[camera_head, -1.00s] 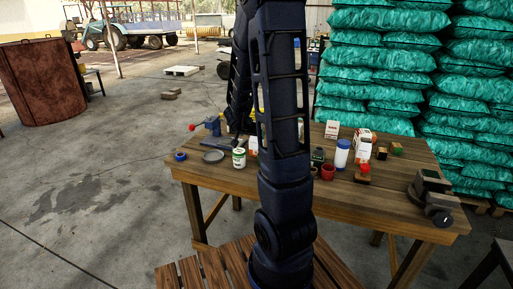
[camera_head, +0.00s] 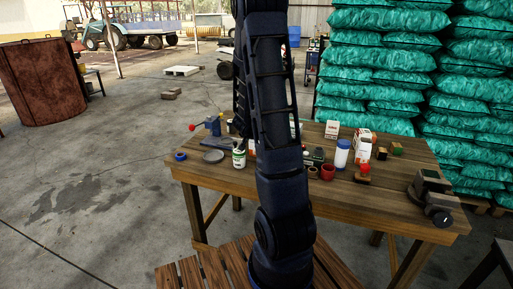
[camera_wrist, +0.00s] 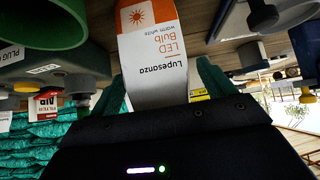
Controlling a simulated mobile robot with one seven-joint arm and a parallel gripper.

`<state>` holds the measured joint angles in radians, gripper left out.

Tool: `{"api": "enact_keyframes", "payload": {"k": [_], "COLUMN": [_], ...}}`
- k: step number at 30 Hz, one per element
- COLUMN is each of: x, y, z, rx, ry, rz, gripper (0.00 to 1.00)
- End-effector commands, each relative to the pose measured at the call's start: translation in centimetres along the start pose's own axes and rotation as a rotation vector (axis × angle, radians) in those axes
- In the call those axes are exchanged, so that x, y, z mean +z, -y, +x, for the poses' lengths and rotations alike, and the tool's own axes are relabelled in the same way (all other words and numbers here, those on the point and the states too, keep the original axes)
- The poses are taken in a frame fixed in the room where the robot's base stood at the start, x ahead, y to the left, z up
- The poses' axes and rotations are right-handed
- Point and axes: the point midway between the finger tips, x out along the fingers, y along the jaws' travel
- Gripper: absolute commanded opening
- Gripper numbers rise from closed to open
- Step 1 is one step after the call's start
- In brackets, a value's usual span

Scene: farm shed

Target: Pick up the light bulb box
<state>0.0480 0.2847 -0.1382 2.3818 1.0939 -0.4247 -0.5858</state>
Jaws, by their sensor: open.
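The light bulb box (camera_wrist: 152,55), white with an orange panel and the words "LED Bulb", is upside down and close in the wrist view. My gripper (camera_wrist: 161,78) is open, with one dark green finger on either side of the box's near part. I cannot tell whether the fingers touch it. In the head view my arm hides the gripper, and I cannot make out for sure which box there is the bulb box.
Teal sacks (camera_head: 375,60) are stacked behind. In the wrist view, a green round object (camera_wrist: 50,25) is close by.

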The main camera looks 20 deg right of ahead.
Motion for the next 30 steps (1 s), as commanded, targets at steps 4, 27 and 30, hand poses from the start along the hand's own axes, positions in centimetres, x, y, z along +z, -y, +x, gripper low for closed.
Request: {"api": "enact_keyframes", "payload": {"k": [4,27,30], "x": [0.0,-0.6,-1.3], "y": [0.0,0.0,0.1], "z": [0.1,-0.4,-1.1], "rx": [0.000,0.001,-0.001], "ry": [0.000,-0.003,-0.004], "rz": [0.000,0.001,0.002], "gripper": [0.82,0.34,0.34]}}
